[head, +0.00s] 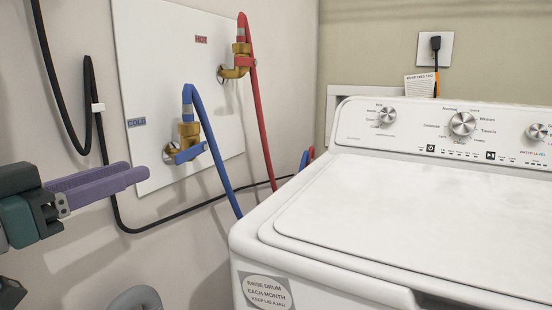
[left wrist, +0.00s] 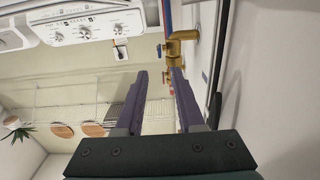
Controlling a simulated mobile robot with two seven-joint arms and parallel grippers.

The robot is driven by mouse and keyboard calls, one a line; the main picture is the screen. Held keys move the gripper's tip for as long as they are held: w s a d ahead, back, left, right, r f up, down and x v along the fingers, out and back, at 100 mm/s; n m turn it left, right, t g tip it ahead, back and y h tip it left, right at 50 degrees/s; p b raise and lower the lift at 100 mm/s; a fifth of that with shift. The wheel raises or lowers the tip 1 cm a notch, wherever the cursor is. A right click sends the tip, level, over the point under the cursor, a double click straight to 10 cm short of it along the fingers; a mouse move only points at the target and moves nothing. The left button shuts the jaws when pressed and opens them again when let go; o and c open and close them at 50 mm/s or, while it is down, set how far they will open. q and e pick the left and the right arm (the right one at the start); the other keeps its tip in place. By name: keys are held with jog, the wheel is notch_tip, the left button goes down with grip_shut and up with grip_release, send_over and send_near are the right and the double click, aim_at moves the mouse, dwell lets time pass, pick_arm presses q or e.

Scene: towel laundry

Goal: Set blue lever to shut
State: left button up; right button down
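The blue lever (head: 188,153) sits on the brass cold valve (head: 189,132), on the white wall panel beside the COLD label. It lies nearly level, slightly tilted in the picture. A blue hose (head: 208,135) loops up from the valve and down behind the washer. My left gripper (head: 137,173) is to the left of the lever, apart from it, with purple fingers pointing towards the valve. In the left wrist view the fingers (left wrist: 158,73) are spread with nothing between them. My right gripper is not in view.
The hot valve (head: 238,65) with its red hose (head: 258,115) is up and to the right on the same panel (head: 160,60). A black cable (head: 100,150) hangs along the wall near my left gripper. The white washer (head: 400,220) fills the right side.

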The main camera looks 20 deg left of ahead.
aim_at(174, 157)
pick_arm(q)
jog(key=w, duration=0.9)
jog(key=shift+w+d, duration=0.2)
jog(key=shift+d, duration=0.15)
jog(key=shift+c, duration=0.3)
grip_shut()
